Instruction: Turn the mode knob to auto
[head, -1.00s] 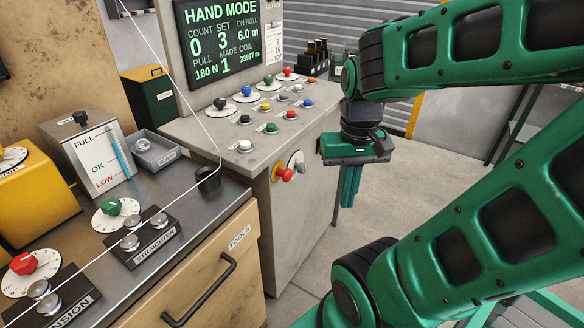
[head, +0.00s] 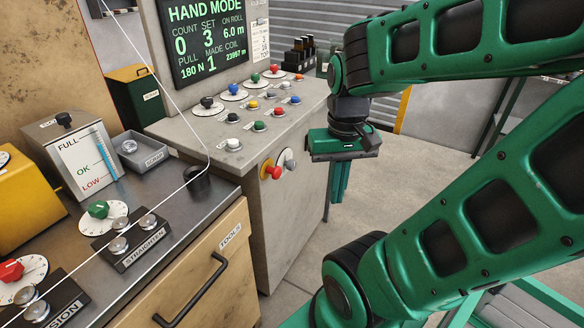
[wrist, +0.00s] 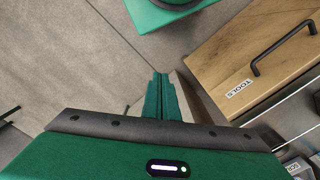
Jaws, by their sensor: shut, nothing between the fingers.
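My gripper (head: 339,185) points straight down with its fingers together and empty, in the air to the right of the grey control console (head: 293,225). It also shows in the wrist view (wrist: 163,100), above the floor. The console top carries dial knobs on white plates: black (head: 207,103), blue (head: 233,89), green (head: 255,78) and red (head: 274,69). A grey knob on a pale plate (head: 289,162) is on the front face. I cannot read which one is the mode knob. The display (head: 207,35) reads HAND MODE.
A red button on yellow (head: 271,170) sits beside the front knob. Several small coloured buttons (head: 254,105) cover the console top. A wire (head: 168,80) runs down across the left side to the workbench (head: 185,195). A drawer with a black handle (head: 192,297) is below. Open floor (head: 410,175) lies right.

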